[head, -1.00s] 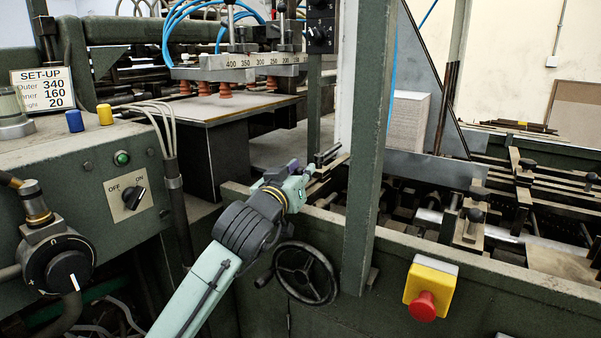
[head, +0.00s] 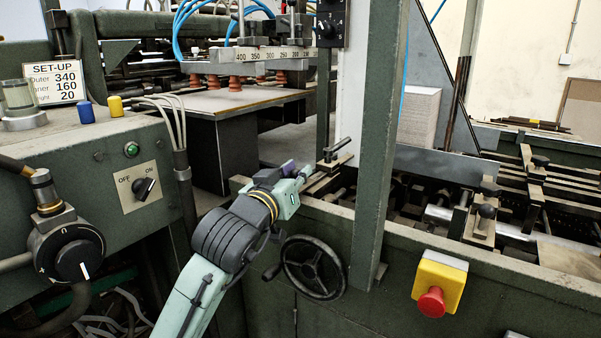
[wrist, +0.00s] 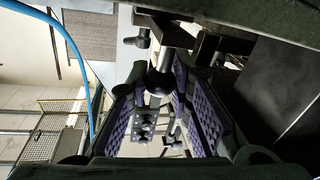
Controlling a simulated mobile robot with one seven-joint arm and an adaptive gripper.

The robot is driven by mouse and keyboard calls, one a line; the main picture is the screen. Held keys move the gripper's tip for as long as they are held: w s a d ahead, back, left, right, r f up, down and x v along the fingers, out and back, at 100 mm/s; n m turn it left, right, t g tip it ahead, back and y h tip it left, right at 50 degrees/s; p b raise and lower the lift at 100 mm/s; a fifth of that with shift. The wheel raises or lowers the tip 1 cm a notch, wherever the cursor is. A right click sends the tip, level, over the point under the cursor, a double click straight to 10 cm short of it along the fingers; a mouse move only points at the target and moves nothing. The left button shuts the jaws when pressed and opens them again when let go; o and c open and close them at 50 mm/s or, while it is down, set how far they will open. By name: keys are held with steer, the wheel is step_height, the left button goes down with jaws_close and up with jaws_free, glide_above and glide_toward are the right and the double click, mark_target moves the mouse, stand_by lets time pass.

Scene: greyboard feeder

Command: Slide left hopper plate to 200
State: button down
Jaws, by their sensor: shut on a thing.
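My gripper (head: 303,172) is at the front rail of the machine, just left of the green upright post. In the wrist view its two purple-padded fingers (wrist: 162,105) are closed around a dark round knob (wrist: 160,82). In the head view the fingers hide that knob. A small flat bracket with a dark T-handle (head: 337,150) lies just beyond the fingertips. A number scale (head: 265,66) runs along the bar above the suction cups. I cannot tell which part is the left hopper plate, nor read its setting.
The green post (head: 378,150) stands close to the right of my gripper. A handwheel (head: 314,267) is below it. A yellow-and-red stop button (head: 439,283) is at right. The control box (head: 95,190) and set-up card (head: 54,83) are at left.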

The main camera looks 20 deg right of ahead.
steer(key=c, duration=1.4)
jaws_free()
steer(key=v, duration=1.2)
